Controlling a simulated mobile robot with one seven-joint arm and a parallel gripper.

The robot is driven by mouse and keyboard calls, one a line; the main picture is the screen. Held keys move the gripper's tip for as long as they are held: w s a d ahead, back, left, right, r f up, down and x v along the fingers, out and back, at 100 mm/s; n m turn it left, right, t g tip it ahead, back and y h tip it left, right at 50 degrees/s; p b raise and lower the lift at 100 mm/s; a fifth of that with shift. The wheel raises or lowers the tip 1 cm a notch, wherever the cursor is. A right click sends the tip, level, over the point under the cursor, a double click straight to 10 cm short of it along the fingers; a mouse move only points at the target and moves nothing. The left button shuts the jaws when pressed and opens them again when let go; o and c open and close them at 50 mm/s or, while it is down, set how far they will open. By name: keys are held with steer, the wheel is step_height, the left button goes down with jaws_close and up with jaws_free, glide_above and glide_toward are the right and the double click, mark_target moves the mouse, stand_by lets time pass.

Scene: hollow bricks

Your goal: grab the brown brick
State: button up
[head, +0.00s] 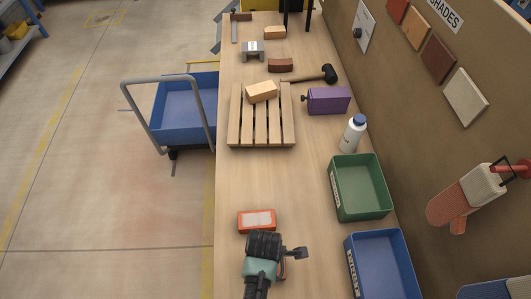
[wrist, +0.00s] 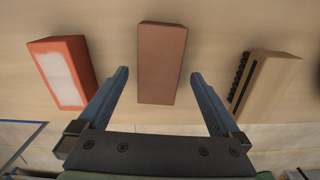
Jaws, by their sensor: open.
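In the wrist view a plain brown brick (wrist: 162,62) lies lengthwise in the middle of the picture. My gripper (wrist: 159,75) is open, with one blue finger on each side of the brick's lower part in the picture. Gaps show between the brick and both fingers; I cannot tell whether the tips reach down to its height. In the head view my gripper (head: 264,245) is over the near bench and hides most or all of this brick. An orange brick with a pale top (wrist: 63,73) lies left of it, also in the head view (head: 257,220).
A tan brick with dark holes (wrist: 264,85) lies to the right in the wrist view. Green (head: 341,205) and blue (head: 357,277) bins stand along the wall side. A slatted pallet (head: 234,128) bears a light brick (head: 261,92). A curved brown brick (head: 281,65) lies farther back.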

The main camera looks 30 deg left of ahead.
steer(key=shift+w+d+f, duration=0.1)
steer(key=shift+w+f, duration=0.05)
steer(key=shift+f, duration=1.8)
jaws_close()
steer(key=shift+r, duration=0.1)
